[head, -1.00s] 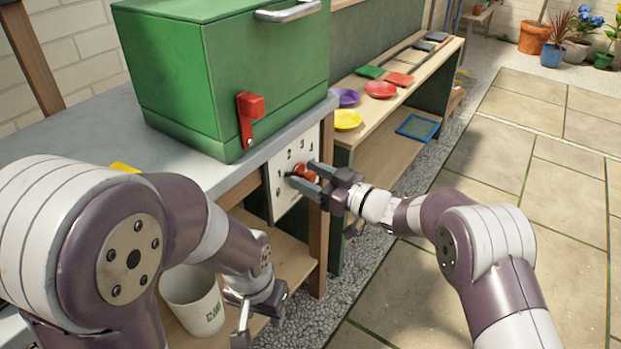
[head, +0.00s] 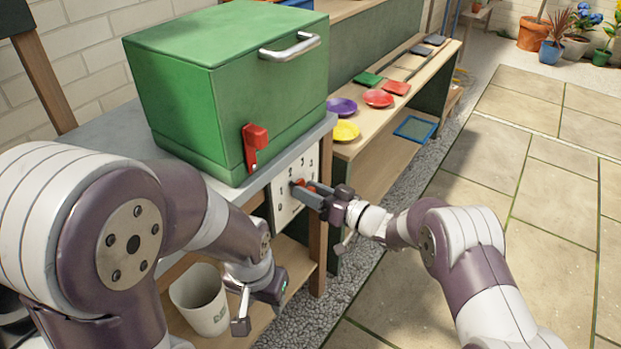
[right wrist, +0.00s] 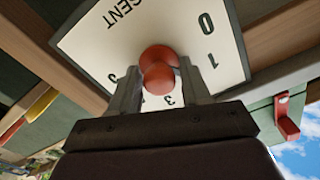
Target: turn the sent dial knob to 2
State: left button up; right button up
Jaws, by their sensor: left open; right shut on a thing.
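The white dial plate (head: 284,207) is on the front of the bench below the green box. The right wrist view shows it close up (right wrist: 88,55), with part of its lettering and the digits 0, 1 and 3. The round red knob (right wrist: 158,68) is in the plate's middle; its pointing direction cannot be told. My right gripper (head: 303,188) is shut on the knob, with one finger on each side in the right wrist view (right wrist: 159,85). The fingers hide part of the digits. My left gripper (head: 257,306) is open and empty, low beside the white bucket.
The green box (head: 230,85) with a red lever (head: 254,145) stands on the bench above the plate. The white bucket (head: 200,300) is on the lower shelf. Coloured saucers (head: 345,131) lie on the shelf to the right. The paved floor at right is clear.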

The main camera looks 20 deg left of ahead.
jog(key=shift+m+p, duration=1.55)
jog(key=shift+m, duration=0.15)
jog(key=o, duration=0.7)
jog(key=shift+o, duration=0.2)
jog(key=p+v, duration=0.3)
jog(key=v, duration=0.9)
jog(key=shift+d, duration=0.3)
